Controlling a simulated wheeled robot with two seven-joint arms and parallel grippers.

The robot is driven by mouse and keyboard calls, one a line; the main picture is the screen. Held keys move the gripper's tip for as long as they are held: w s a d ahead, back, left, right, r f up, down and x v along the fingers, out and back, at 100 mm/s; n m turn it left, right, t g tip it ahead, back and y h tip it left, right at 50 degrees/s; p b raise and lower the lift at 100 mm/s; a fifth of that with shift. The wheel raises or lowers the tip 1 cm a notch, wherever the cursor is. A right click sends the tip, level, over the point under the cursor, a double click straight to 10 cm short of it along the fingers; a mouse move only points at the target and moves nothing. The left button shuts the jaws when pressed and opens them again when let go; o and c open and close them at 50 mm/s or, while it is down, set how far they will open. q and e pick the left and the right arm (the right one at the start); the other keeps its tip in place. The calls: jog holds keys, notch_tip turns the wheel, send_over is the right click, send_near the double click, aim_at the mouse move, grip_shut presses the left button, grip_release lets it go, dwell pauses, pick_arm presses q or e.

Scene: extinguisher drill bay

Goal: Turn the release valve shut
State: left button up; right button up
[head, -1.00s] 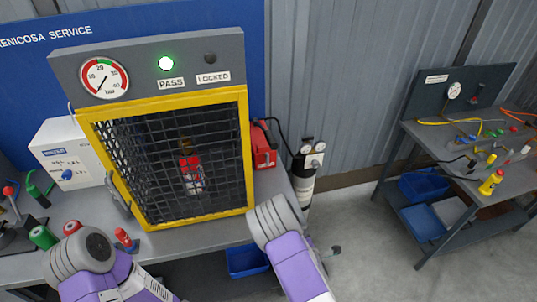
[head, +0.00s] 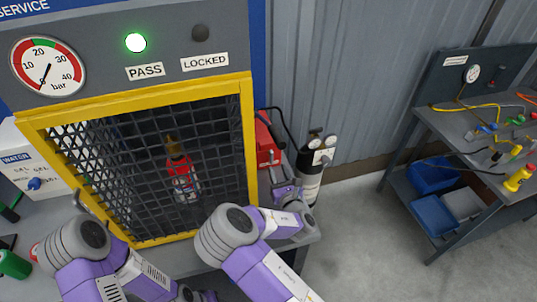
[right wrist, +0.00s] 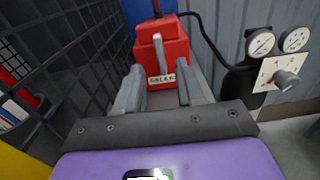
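The release valve is a red block (right wrist: 165,58) with a pale upright lever (right wrist: 159,50) and a small white label on its front. In the head view the red block (head: 264,140) stands just right of the yellow-framed cage. My right gripper (right wrist: 160,92) is open, its two grey fingers apart in front of the block, with the lever between them in the picture; I see no grip on it. It also shows in the head view (head: 279,178), partly hidden by the cage frame and my arm. My left arm is low at the left; its fingers do not show clearly.
The mesh cage (head: 250,150) holds a red extinguisher (head: 181,175). Above it are a gauge (head: 47,66), a lit green PASS lamp (head: 135,43) and a dark LOCKED lamp (head: 200,33). A dark cylinder with gauges (head: 314,165) stands close to the right. A side bench (head: 432,130) is farther right.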

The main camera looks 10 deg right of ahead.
aim_at(272, 157)
jog(key=shift+w+a+r, duration=0.1)
jog(key=shift+w+r, duration=0.05)
jog(key=shift+w, duration=1.55)
jog(key=shift+w+a+r, duration=0.1)
jog(key=shift+w+r, duration=0.05)
jog(key=shift+w, duration=1.5)
grip_shut()
